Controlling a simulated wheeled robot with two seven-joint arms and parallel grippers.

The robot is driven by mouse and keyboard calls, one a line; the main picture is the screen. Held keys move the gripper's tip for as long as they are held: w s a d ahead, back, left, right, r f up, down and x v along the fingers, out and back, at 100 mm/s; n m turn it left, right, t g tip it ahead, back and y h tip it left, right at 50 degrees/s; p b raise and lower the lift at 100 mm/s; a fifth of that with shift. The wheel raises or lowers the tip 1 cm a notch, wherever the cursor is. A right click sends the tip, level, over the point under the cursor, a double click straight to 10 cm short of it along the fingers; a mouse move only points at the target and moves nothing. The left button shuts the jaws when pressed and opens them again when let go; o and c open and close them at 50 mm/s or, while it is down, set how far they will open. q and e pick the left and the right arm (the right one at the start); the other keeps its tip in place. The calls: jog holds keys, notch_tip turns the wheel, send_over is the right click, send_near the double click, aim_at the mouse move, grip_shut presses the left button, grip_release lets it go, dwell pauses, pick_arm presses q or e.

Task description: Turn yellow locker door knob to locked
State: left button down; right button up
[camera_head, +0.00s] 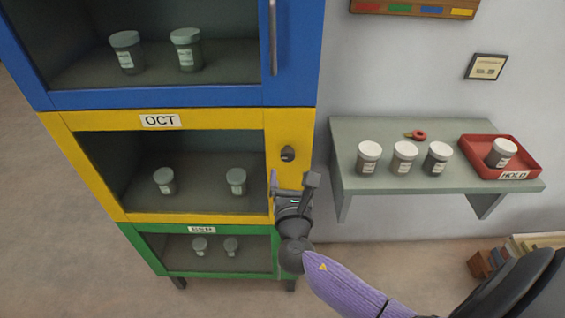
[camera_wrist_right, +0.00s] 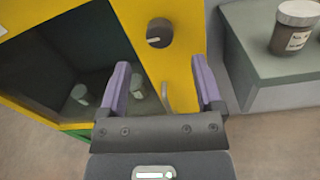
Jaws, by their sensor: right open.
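The yellow locker (camera_head: 90,121), labelled OCT, is the middle one of a stack, and its glass door is closed. Its dark round knob (camera_head: 288,154) sits on the right side of the door frame. In the right wrist view the knob (camera_wrist_right: 159,33) shows a pale line, near level and slightly tilted. My right gripper (camera_head: 292,180) is just below the knob in the head view. In the wrist view my right gripper (camera_wrist_right: 163,82) has its two purple fingers apart and nothing between them; the knob is beyond the tips. My left gripper is not in view.
A metal handle (camera_wrist_right: 166,97) shows below the knob. The blue locker (camera_head: 180,98) is above and the green locker (camera_head: 205,228) below. On the right a grey shelf (camera_head: 360,125) holds jars, a red key-like item (camera_head: 415,135) and a red HOLD tray (camera_head: 478,143).

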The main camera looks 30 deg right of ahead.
aim_at(288, 158)
jog(key=b+x, duration=0.1)
jog(key=x, duration=0.4)
jog(key=shift+w+f, duration=0.1)
jog(key=shift+w, duration=0.1)
jog(key=shift+w+d, duration=0.35)
jog(key=shift+w, duration=0.05)
jog(key=shift+c, duration=0.5)
jog(key=c, duration=0.5)
grip_shut()
